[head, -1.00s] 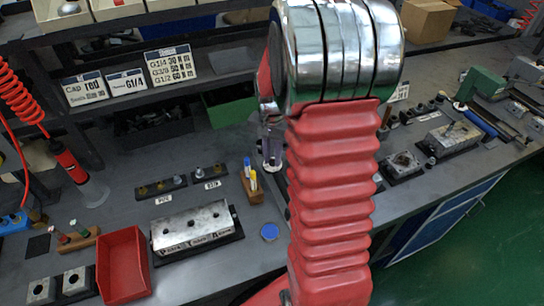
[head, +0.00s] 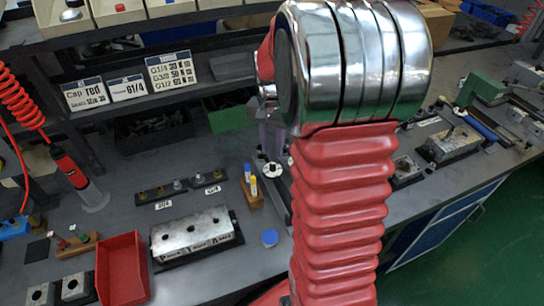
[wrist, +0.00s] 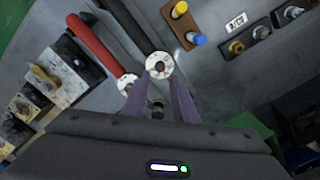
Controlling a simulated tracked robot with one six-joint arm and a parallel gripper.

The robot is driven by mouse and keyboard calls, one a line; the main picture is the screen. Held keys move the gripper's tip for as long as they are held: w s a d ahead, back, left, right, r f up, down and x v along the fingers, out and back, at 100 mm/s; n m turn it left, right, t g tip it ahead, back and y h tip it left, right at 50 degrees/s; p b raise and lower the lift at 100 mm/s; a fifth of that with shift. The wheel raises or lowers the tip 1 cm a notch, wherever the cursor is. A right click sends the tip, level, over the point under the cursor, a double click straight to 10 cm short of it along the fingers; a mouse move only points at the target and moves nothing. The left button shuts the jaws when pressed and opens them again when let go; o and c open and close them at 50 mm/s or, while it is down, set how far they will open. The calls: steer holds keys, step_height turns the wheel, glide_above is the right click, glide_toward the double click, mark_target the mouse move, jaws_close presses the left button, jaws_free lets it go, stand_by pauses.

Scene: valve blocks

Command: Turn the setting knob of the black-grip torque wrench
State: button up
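In the wrist view the black-grip torque wrench (wrist: 122,22) runs down from the top edge to a pale round knob (wrist: 160,65) with a dark centre. My gripper (wrist: 158,84) is open, its two purple-grey fingers apart and empty. The knob shows between and slightly beyond the fingertips; I cannot tell whether they touch it. A red-grip wrench (wrist: 92,43) lies just left, its pale end (wrist: 128,84) close to the left finger. In the head view my gripper (head: 271,160) points down at a pale disc (head: 272,169); my arm hides most of the wrenches.
A wooden holder with yellow and blue markers (head: 251,190) stands left of my gripper, near a blue cap (head: 270,238). A steel block (head: 195,238) and red bin (head: 123,268) are further left. Valve blocks (head: 453,143) stand right. Shelves with signs (head: 128,86) rise behind.

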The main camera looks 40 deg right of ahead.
step_height(320, 180, up, 7)
stand_by(0.3)
steer(key=shift+w, duration=0.15)
stand_by(0.5)
steer(key=s+a+r+n+t, duration=0.2)
steer(key=s+a+n, duration=0.4)
steer(key=a, duration=0.5)
steer(key=s+a+r+n+t, duration=0.3)
steer(key=s+a+n, duration=0.3)
steer(key=s+a, duration=0.3)
steer(key=shift+s+a+r+t, duration=0.15)
steer(key=shift+s+a+t, duration=0.2)
steer(key=shift+a, duration=0.6)
steer(key=shift+a, duration=0.15)
